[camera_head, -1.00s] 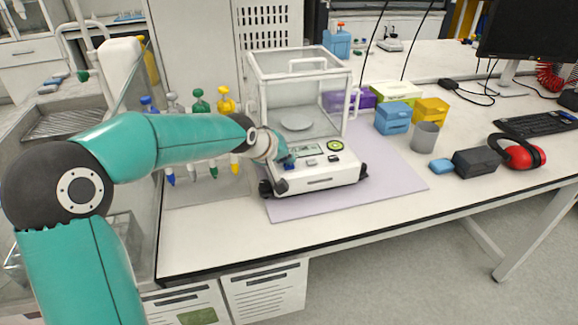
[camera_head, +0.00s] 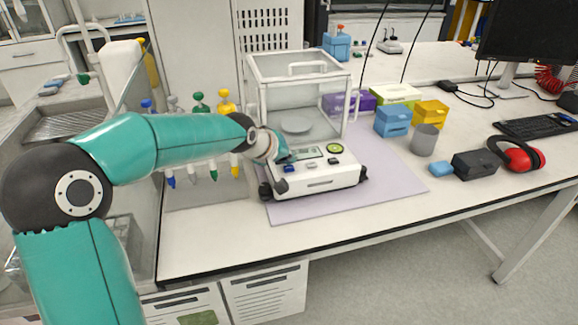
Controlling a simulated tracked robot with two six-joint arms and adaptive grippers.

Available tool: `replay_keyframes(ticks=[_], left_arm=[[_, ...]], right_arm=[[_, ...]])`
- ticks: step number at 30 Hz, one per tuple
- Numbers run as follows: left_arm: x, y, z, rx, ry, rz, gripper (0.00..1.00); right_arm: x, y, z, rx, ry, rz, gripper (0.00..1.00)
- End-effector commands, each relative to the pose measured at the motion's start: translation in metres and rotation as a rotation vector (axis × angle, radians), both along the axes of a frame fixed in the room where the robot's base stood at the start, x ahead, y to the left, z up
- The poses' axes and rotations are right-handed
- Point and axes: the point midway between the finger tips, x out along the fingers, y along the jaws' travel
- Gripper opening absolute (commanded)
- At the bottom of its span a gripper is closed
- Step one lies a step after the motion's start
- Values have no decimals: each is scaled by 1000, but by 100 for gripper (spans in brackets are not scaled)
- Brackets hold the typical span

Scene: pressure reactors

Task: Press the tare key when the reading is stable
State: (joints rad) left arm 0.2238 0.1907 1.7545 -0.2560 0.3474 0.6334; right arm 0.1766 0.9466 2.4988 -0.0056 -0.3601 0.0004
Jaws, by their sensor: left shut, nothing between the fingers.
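The white balance (camera_head: 318,184) stands on a lilac mat (camera_head: 392,181), with a clear draft shield (camera_head: 290,75) over its round pan (camera_head: 296,125). Its front panel has a small display (camera_head: 308,152), a green-ringed round mark (camera_head: 335,148), a blue key (camera_head: 289,169), a grey key (camera_head: 311,162) and a dark key (camera_head: 333,160). The digits and key labels are too small to read. My left gripper (camera_head: 283,155) is shut and empty at the panel's left side, just behind and above the blue key. It appears apart from that key. My right gripper is out of view.
Colored pipettes (camera_head: 198,105) hang left of the balance, behind my left arm. Blue (camera_head: 393,120) and yellow (camera_head: 430,112) boxes, a grey cup (camera_head: 424,140), a black box (camera_head: 474,164) and red earmuffs (camera_head: 520,156) stand to the right. The front table strip is clear.

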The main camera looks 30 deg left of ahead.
Motion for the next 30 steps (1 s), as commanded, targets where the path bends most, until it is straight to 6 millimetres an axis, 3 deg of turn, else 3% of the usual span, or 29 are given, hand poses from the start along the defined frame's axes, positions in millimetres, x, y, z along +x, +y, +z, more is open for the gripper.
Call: replay_keyframes(ticks=[14, 30], left_arm=[[0, 0, 7, 1, -1, 1, 0], [0, 0, 54, 0, -1, 0, 0]], right_arm=[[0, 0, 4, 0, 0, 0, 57], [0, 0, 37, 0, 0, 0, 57]])
